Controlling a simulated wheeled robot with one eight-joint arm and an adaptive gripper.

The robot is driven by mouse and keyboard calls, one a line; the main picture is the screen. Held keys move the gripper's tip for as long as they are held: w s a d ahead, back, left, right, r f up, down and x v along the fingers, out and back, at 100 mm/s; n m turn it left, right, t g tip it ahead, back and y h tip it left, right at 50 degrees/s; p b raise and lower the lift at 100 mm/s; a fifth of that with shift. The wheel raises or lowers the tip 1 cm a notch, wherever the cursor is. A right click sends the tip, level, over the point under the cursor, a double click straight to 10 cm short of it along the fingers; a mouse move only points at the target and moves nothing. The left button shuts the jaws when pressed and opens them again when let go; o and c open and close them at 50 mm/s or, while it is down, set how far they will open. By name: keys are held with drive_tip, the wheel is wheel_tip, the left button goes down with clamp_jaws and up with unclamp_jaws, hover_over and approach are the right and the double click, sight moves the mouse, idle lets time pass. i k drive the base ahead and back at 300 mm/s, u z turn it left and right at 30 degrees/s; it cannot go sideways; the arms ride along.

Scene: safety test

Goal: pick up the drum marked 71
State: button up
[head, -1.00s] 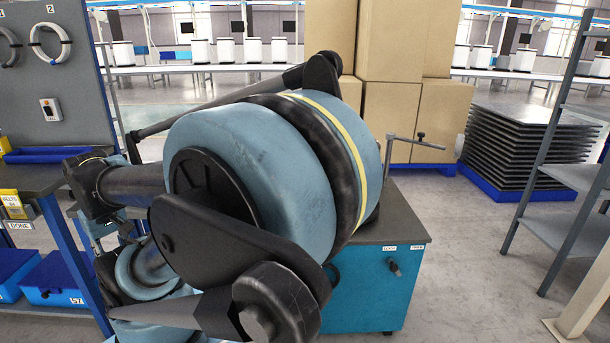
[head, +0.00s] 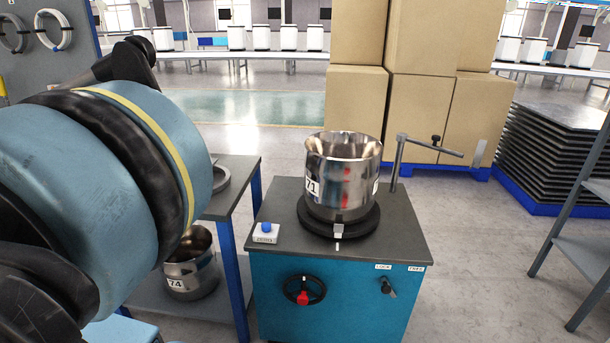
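The drum marked 71 (head: 342,178) is a shiny, open-topped metal cylinder. It stands upright on a black round turntable (head: 350,228) on top of a teal cabinet (head: 335,300). Its 71 label faces the left front, and a second label is partly visible at its right side. My blue and black arm fills the left of the head view, left of the drum and apart from it in the picture. My gripper is not visible in the head view.
A metal post with a side bar (head: 402,160) stands behind the drum's right. The cabinet bears a blue button (head: 266,229), a handwheel (head: 304,290) and a lever (head: 388,287) below LOCK and FREE labels. A drum marked 74 (head: 190,270) sits on a low shelf. Cardboard boxes (head: 425,110) stand behind.

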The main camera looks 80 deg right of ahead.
sight(342, 168)
drive_tip(key=u, duration=0.05)
drive_tip(key=k, duration=1.65)
drive_tip(key=z, duration=2.45)
